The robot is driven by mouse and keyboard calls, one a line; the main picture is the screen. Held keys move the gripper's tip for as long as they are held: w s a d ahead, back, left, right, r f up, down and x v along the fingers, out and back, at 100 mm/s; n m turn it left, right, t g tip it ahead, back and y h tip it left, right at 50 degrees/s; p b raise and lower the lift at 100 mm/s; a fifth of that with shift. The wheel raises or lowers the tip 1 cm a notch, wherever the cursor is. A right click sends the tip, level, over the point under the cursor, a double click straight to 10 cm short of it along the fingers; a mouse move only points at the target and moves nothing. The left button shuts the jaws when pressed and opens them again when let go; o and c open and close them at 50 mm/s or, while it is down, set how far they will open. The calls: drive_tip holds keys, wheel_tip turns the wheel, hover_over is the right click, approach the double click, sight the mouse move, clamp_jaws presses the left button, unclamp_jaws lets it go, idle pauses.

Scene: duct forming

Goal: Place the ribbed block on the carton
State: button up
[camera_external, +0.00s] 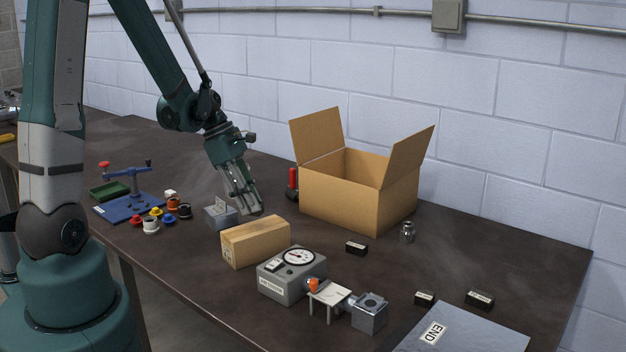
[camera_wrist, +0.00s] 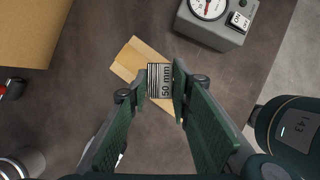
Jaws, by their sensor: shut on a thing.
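My gripper (camera_wrist: 160,88) is shut on the ribbed block (camera_wrist: 160,74), a small grey block with fine dark lines and a "50 mm" mark. In the external view my gripper (camera_external: 246,205) points down, just above and behind the small closed carton (camera_external: 254,244). The held block is hard to make out there, mostly hidden by the fingers. In the wrist view the tan carton (camera_wrist: 128,60) lies below and behind the block, partly covered by it and the fingers. The block appears above the carton; I cannot tell whether they touch.
A large open cardboard box (camera_external: 345,200) stands behind. A grey gauge box (camera_external: 290,277) sits right of the carton. A grey block (camera_external: 220,215) and several coloured pieces lie left, near a blue stand (camera_external: 128,208). Small black blocks (camera_external: 356,248) lie to the right.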

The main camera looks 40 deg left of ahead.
sight(252, 215)
drive_tip(key=shift+f, duration=0.1)
idle(0.3)
drive_tip(key=shift+f, duration=2)
drive_tip(key=shift+f+b, duration=0.2)
drive_tip(key=shift+b, duration=0.2)
drive_tip(key=o, duration=1)
drive_tip(key=shift+r, duration=0.25)
drive_tip(key=shift+p+v, duration=0.65)
drive_tip(key=shift+v, duration=5.3)
drive_tip(key=shift+s, duration=0.1)
